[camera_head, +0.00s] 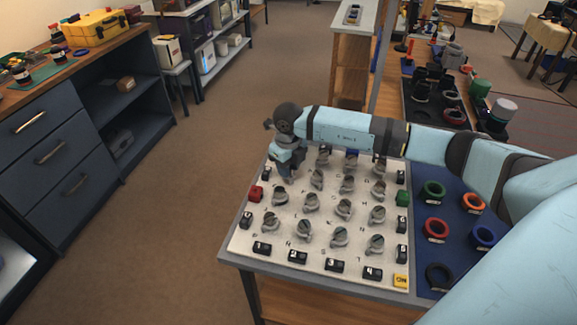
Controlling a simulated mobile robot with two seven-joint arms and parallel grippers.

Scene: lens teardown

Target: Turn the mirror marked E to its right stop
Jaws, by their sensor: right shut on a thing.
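A pale board (240,243) on a table carries rows of small grey mirrors on round mounts, such as one in the left column (270,221) and one in the right column (375,243). The letters are too small to read. My left gripper is not in view.
Black numbered blocks (297,257), a red block (256,193), a green block (402,198) and a yellow block (401,281) edge the board. Coloured rings lie on a blue mat (459,215) at right. My right arm spans the board's back edge.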

